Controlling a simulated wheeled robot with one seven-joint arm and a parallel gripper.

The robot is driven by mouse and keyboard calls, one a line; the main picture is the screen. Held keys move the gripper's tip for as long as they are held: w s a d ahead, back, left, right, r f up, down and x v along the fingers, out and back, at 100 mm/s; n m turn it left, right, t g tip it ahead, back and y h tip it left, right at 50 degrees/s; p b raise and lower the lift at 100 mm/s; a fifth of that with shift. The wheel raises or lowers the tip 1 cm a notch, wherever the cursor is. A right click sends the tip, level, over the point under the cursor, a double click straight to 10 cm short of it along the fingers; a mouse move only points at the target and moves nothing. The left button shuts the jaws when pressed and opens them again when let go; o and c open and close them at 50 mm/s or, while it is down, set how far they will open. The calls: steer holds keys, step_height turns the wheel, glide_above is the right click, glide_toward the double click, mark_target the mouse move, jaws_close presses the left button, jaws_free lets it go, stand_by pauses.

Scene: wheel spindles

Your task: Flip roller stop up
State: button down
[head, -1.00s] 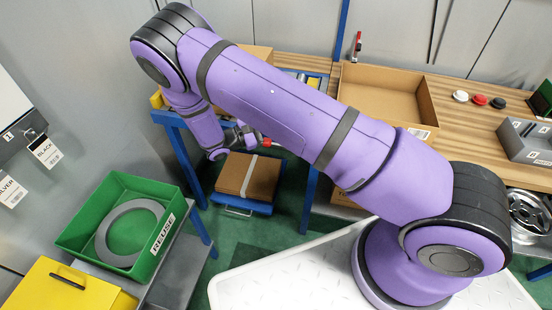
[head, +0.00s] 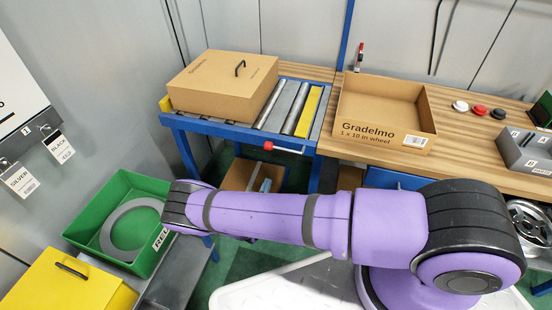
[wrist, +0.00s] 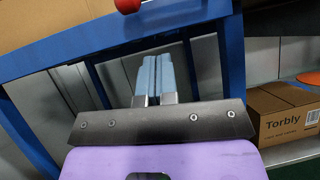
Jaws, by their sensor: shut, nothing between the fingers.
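The roller conveyor (head: 235,132) has a yellow bar (head: 309,112) across its right end, which looks like the roller stop; I cannot tell whether it stands proud of the rollers. A lever with a red ball knob (head: 268,146) sticks out at the conveyor's front edge, its metal rod running right. The knob also shows at the top of the wrist view (wrist: 127,5). My gripper (wrist: 153,62) is shut and empty, its pale blue fingers together and pointing toward the blue frame. It is below the knob and apart from it. In the head view my arm partly hides the gripper.
A closed cardboard box (head: 222,86) sits on the rollers at left. An open Gradelmo box (head: 385,133) stands on the wooden bench to the right. A blue frame rail (wrist: 110,42) crosses above my fingers. A Torbly box (wrist: 285,115) is at right.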

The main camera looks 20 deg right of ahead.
steer(key=shift+s+f+n+t+y, duration=0.3)
steer(key=shift+f+n+t+y, duration=0.25)
steer(key=shift+f+n+t, duration=0.1)
steer(key=shift+s+f+n+t+y, duration=0.25)
steer(key=shift+f+n+t+y, duration=0.3)
steer(key=shift+f+t, duration=0.1)
steer(key=s+r+x, duration=0.1)
steer(key=r+x, duration=0.1)
steer(key=x, duration=1.1)
steer(key=shift+s+a, duration=0.2)
steer(key=shift+a, duration=0.25)
steer(key=shift+r+m, duration=0.2)
steer(key=shift+m, duration=0.1)
steer(key=shift+a+r+m+g+h, duration=0.1)
steer(key=shift+r+m+g+h, duration=0.1)
steer(key=shift+m+g+h, duration=0.25)
